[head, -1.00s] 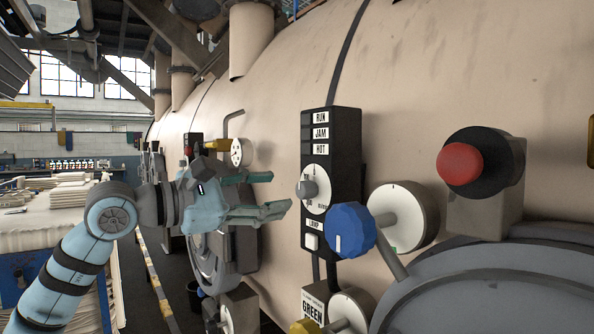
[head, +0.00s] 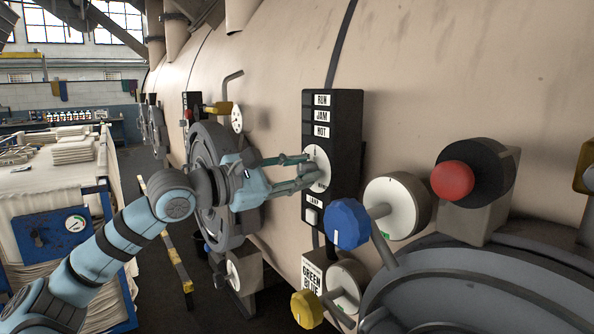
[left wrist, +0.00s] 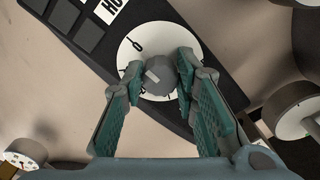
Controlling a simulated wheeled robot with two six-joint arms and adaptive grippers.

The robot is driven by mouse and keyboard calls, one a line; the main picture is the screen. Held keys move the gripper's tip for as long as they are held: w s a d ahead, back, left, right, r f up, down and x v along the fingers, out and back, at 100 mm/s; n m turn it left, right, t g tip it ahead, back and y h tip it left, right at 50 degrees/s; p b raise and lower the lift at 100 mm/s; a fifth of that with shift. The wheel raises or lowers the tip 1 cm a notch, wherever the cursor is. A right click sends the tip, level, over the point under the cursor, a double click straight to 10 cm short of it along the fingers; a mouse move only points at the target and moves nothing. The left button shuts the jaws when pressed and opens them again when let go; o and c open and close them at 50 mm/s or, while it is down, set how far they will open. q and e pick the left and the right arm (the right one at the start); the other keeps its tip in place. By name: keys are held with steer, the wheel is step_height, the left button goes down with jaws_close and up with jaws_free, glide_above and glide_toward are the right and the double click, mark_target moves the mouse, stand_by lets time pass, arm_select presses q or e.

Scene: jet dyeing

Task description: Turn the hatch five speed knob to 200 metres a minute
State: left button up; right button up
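The grey speed knob (left wrist: 160,76) sits in the middle of a round white dial (left wrist: 137,50). In the head view this white dial (head: 318,155) is on a black panel (head: 347,125) labelled RUN, JAM and HOT, and the fingers hide the knob. A pale mark on the knob points to the left in the left wrist view; the scale is too small to read. My left gripper (head: 315,168) is at the dial, also seen in the left wrist view (left wrist: 158,80). Its fingers are apart, one on each side of the knob. Contact is unclear. My right gripper is out of view.
A blue knob (head: 348,224) and a white dial (head: 410,207) protrude just right of the panel's bottom. A red button (head: 453,181) and a large round hatch (head: 480,285) are farther right. A yellow knob (head: 307,309) is below. A cloth cart (head: 30,210) stands left.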

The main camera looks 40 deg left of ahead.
arm_select(q)
jaws_close()
steer(key=shift+n, duration=0.3)
steer(key=n+b, duration=0.1)
steer(key=n, duration=0.8)
steer(key=shift+a+b, duration=0.15)
steer(key=shift+b, duration=0.25)
steer(key=n, duration=0.5)
steer(key=shift+a+b, duration=0.1)
steer(key=shift+b, duration=0.3)
steer(key=n, duration=0.5)
steer(key=shift+w+b, duration=0.1)
steer(key=shift+b, duration=0.2)
steer(key=o, duration=1)
jaws_free()
